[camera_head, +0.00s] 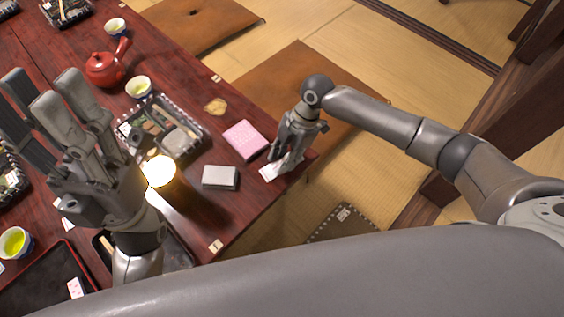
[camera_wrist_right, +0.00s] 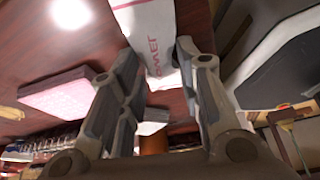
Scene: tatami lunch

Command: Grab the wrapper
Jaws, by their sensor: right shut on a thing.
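The wrapper (camera_head: 272,172) is a white, flat piece near the right edge of the dark red table. In the right wrist view the wrapper (camera_wrist_right: 150,38) shows pink lettering and runs up from between the fingers. My right gripper (camera_head: 280,156) points down at the table edge and is shut on the wrapper; its fingers (camera_wrist_right: 157,58) sit on either side of it. Part of the wrapper is hidden by the fingers. My left gripper (camera_head: 45,95) is raised over the left of the table, with its fingers spread and empty.
A pink packet (camera_head: 245,140) lies just left of my right gripper, with a small pale box (camera_head: 220,177) and a glowing lamp (camera_head: 160,172) further left. A bento tray (camera_head: 200,131), a red teapot (camera_head: 106,68) and a tea cup (camera_head: 138,87) stand further back.

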